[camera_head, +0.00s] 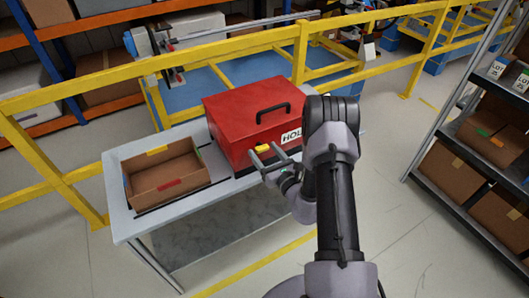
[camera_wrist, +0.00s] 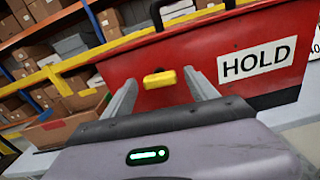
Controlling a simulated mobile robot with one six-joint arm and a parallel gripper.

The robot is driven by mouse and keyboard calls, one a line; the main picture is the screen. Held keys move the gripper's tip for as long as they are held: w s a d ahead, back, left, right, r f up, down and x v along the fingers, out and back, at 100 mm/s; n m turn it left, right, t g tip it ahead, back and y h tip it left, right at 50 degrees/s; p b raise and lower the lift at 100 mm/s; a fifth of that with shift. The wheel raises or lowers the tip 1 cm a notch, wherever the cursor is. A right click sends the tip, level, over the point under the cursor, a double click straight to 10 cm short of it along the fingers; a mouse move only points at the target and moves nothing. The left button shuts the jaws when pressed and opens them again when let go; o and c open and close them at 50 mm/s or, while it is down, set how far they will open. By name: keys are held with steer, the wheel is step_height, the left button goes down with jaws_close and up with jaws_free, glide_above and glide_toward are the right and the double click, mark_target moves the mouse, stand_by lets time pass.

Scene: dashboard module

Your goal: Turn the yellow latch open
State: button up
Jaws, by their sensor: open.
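The yellow latch (camera_head: 263,148) is a small block on the front face of the red box (camera_head: 228,118), just left of its white HOLD label. In the wrist view the latch (camera_wrist: 160,79) lies roughly level, with the red box front (camera_wrist: 200,60) behind it. My gripper (camera_head: 264,165) is in front of the box face. Its two fingers are open, and in the wrist view my gripper (camera_wrist: 163,92) has one finger on each side of the latch, with gaps between. I cannot tell how far the fingertips are from the box face.
The box stands on a grey table (camera_head: 127,218) beside an open cardboard box (camera_head: 160,190). A yellow railing (camera_head: 230,59) runs behind the table. A shelf rack (camera_head: 430,149) with cartons stands at the right. The floor between table and rack is clear.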

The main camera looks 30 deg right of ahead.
steer(key=shift+w, duration=0.25)
steer(key=c, duration=1.4)
steer(key=shift+o, duration=0.2)
steer(key=shift+f+n+b, duration=0.15)
steer(key=shift+n+b, duration=0.15)
steer(key=shift+b, duration=0.05)
steer(key=o, duration=1.4)
steer(key=shift+c, duration=0.2)
steer(key=shift+s, duration=0.1)
steer(key=s, duration=1.7)
steer(key=shift+s+d+p, duration=0.2)
steer(key=shift+d+p, duration=0.1)
steer(key=shift+p, duration=0.05)
